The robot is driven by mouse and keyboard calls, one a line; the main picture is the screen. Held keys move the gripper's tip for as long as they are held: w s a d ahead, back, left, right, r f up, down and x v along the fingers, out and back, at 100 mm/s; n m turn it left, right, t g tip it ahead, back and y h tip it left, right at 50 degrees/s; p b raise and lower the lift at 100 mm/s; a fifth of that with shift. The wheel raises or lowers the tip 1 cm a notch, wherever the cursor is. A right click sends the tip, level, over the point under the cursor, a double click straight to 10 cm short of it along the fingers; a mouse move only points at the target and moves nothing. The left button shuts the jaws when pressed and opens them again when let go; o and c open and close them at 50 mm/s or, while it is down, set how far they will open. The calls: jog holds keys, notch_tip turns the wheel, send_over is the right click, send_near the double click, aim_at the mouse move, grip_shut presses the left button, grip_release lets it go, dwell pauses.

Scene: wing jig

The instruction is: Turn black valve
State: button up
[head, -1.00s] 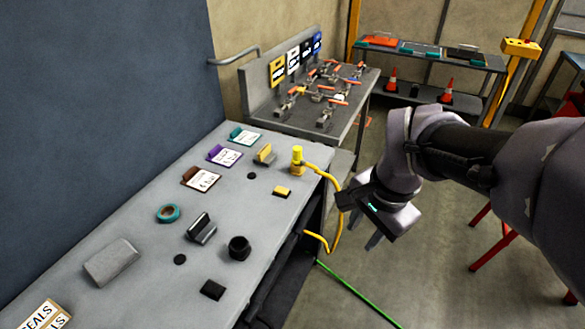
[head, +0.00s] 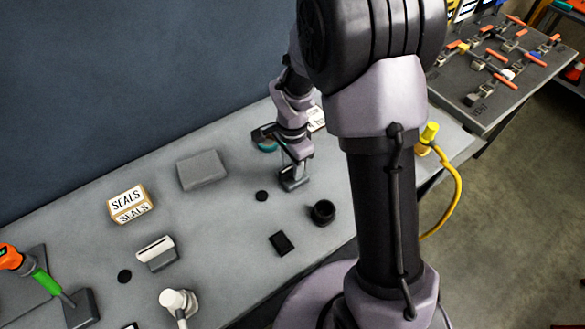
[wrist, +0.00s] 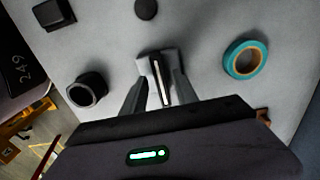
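The black valve (head: 291,184) is a small grey block with an upright, thin black handle on the workbench. In the wrist view the valve (wrist: 159,82) shows between my two fingers, its handle's pale top edge running lengthwise between them. My gripper (wrist: 163,80) is open, with a finger on each side of the handle and visible gaps beside it. In the head view my gripper (head: 294,160) points down right above the valve, and my arm hides part of the bench behind it.
A black round socket (head: 323,212) and a flat black square (head: 281,243) sit in front of the valve. A teal tape roll (wrist: 245,59) lies beside it. A grey box (head: 202,170), a seals box (head: 130,204) and a white valve (head: 157,252) stand farther left. A yellow plug (head: 428,136) with its hose is at right.

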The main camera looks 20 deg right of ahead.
jog(key=shift+f, duration=0.45)
jog(key=shift+w, duration=0.1)
grip_shut()
